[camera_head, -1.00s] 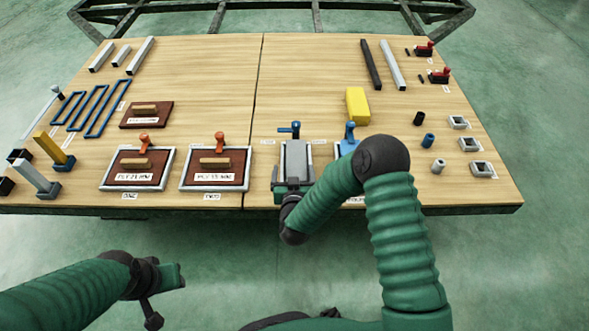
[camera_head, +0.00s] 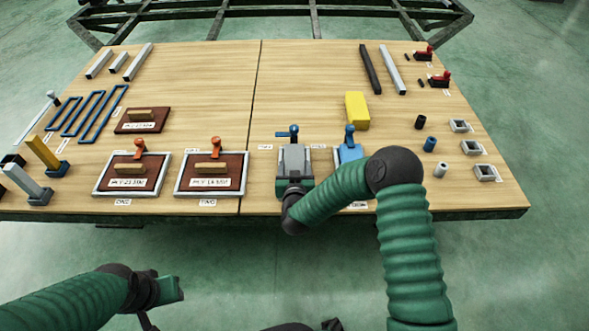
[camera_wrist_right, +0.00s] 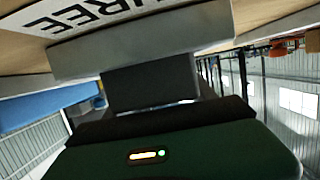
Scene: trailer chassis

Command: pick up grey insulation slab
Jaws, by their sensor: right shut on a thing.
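The grey insulation slab (camera_head: 295,159) lies near the front edge of the table, right of the seam, with a blue-handled clamp (camera_head: 291,133) at its far end. My right gripper (camera_head: 294,186) is at its near end and shut on it; the fingers cover that end. In the right wrist view a dark finger (camera_wrist_right: 150,82) meets a pale grey edge (camera_wrist_right: 150,45) below a printed label. Whether the slab is lifted clear I cannot tell. My left gripper (camera_head: 172,289) hangs in front of the table, away from everything; its jaws are unclear.
The table's middle back is clear.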

